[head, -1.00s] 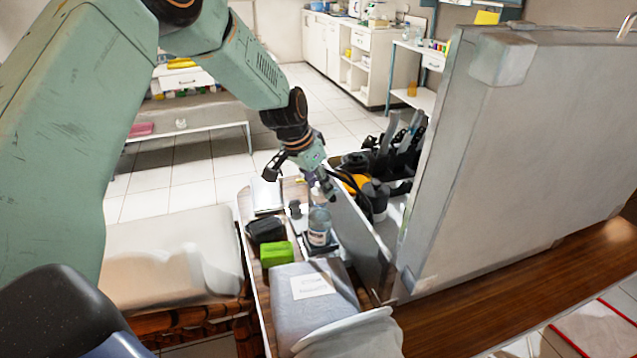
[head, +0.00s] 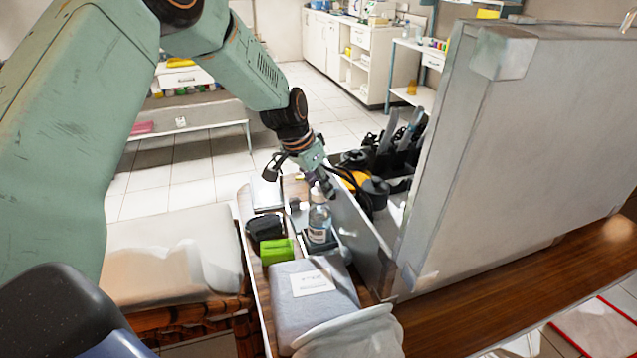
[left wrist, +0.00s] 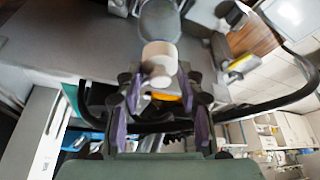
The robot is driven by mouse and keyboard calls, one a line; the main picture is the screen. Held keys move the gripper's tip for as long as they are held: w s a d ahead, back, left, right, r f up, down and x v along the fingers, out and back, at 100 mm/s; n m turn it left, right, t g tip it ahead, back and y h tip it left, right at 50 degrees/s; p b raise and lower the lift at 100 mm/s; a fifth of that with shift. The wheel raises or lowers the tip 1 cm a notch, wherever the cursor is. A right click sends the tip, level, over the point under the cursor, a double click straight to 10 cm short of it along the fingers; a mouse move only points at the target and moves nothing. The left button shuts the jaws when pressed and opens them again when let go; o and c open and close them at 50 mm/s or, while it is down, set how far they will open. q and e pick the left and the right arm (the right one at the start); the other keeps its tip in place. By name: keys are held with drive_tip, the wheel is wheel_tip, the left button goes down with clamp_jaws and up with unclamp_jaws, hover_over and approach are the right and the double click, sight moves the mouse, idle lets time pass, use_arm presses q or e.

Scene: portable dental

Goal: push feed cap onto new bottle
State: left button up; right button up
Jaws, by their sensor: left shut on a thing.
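The clear bottle (head: 319,228) with a pale label stands upright on the narrow wooden trolley top. A white cap (head: 317,195) shows at the bottle's top, just under my left gripper (head: 322,186). In the left wrist view the white cap (left wrist: 160,58) sits between the purple fingers of my left gripper (left wrist: 160,88), which is shut on it. The bottle's round grey top (left wrist: 159,20) lies right beyond the cap. The cap appears to meet the bottle's neck, but I cannot tell whether it is fully seated. My right gripper is out of view.
A green box (head: 277,251), a black item (head: 265,228) and a grey pouch (head: 312,290) share the trolley with the bottle. A large grey open case (head: 520,150) stands close on the right, its low panel beside the bottle. A white cushioned seat (head: 175,250) is left.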

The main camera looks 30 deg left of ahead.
use_arm(q)
drive_tip(key=shift+f, duration=0.4)
drive_tip(key=o, duration=1)
drive_tip(key=shift+r, duration=0.1)
drive_tip(key=v, duration=1.2)
